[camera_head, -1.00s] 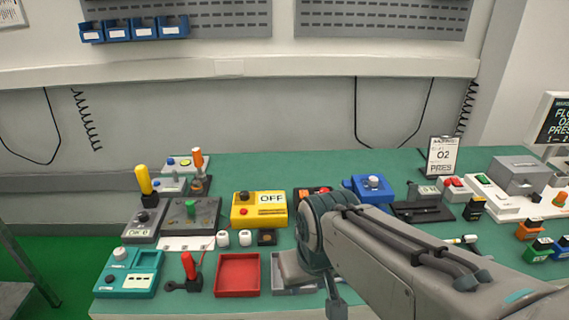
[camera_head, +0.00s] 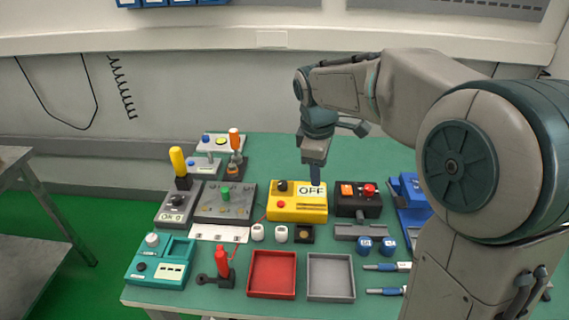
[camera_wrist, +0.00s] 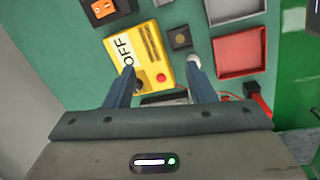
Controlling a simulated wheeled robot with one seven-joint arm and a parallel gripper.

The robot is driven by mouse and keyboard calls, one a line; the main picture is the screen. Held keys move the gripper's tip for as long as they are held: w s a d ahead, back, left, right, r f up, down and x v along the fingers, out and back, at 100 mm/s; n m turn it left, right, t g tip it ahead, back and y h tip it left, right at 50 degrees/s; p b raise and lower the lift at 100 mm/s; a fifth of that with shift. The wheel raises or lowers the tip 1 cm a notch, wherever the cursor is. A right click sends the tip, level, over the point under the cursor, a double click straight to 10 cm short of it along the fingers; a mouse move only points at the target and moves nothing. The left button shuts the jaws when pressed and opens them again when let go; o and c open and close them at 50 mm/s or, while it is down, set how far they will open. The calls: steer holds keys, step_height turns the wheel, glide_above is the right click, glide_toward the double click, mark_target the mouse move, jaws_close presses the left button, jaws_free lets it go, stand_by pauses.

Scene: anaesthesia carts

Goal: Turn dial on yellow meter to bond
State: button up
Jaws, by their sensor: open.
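The yellow meter (camera_head: 283,213) stands on the green bench in the head view, with a white display reading OFF. Its black dial (camera_head: 281,186) is at the upper left of its top, above a red button (camera_head: 281,204). My gripper (camera_head: 316,178) points down just above and behind the display end of the meter. The wrist view shows the meter (camera_wrist: 157,48) beyond my open gripper (camera_wrist: 161,68), its dial (camera_wrist: 139,84) close to the left finger and partly hidden. The red button (camera_wrist: 161,77) shows between the fingers. Nothing is held.
A black box with a red knob (camera_head: 370,190) stands right of the meter. A grey plate with a green knob (camera_head: 225,193) is to its left. Small white jars (camera_head: 257,232), a red tray (camera_head: 272,290) and a grey tray (camera_head: 331,292) lie in front.

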mark_target(283, 183)
steer(key=w+a+f+n+y+p, duration=0.1)
steer(key=w+a+n, duration=0.3)
steer(key=w+n, duration=0.15)
steer(key=w+a+f+n+p, duration=0.1)
steer(key=w+a+f+n, duration=0.1)
steer(key=w+a+n, duration=0.35)
steer(key=shift+m+g, duration=0.4)
steer(key=shift+m, duration=0.2)
steer(key=f, duration=0.4)
steer(key=w+f, duration=0.1)
steer(key=f, duration=0.4)
steer(key=w+d+f+p, duration=0.1)
steer(key=f, duration=0.3)
steer(key=shift+w+f, duration=0.15)
steer(key=shift+f, duration=0.25)
steer(key=c, duration=1)
